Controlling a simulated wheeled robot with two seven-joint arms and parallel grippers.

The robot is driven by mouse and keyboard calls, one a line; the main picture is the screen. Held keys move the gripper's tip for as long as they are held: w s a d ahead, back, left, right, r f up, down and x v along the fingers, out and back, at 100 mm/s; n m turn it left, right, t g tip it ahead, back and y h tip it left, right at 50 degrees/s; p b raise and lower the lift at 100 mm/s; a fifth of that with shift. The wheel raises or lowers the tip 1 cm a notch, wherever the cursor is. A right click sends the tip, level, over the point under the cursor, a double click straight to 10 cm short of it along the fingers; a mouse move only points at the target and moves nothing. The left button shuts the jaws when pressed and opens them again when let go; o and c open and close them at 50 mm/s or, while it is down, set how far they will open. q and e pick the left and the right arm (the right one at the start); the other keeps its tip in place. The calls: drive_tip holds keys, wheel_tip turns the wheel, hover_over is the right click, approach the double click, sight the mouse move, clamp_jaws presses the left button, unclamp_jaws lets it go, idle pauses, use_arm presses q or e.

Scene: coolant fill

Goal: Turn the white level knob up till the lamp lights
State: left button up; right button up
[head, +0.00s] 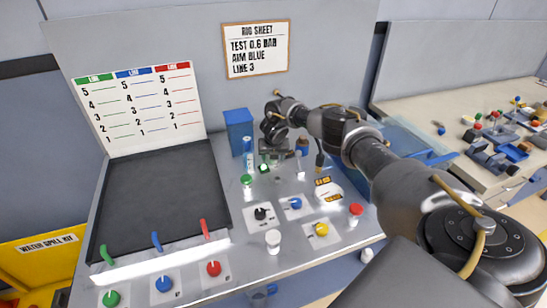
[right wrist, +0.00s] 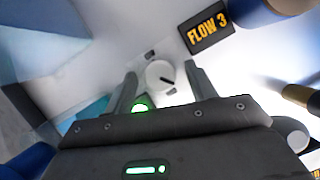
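The white level knob (right wrist: 160,74), round with a black pointer line, shows in the right wrist view on a pale panel. My right gripper (right wrist: 160,70) is open, with one finger on each side of the knob and a visible gap at both sides. A round lamp (right wrist: 141,105) glows green just below the knob, partly hidden by the gripper body. The lamp (head: 264,168) also shows green in the head view, beside my right gripper (head: 275,160). The knob is hidden by the gripper in the head view. My left gripper is not in view.
A black display reading FLOW 3 (right wrist: 207,27) is close to the knob. Black, blue and yellow knobs (head: 321,229) stand at the panel's front. A blue box (head: 238,131) and blue-filled tube (head: 248,154) stand left of the gripper. A black tray (head: 155,200) is further left.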

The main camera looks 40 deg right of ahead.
drive_tip(key=shift+r, duration=0.1)
drive_tip(key=b+v, duration=0.1)
drive_tip(key=v, duration=0.9)
drive_tip(key=shift+r, duration=0.35)
drive_tip(key=shift+s, duration=0.1)
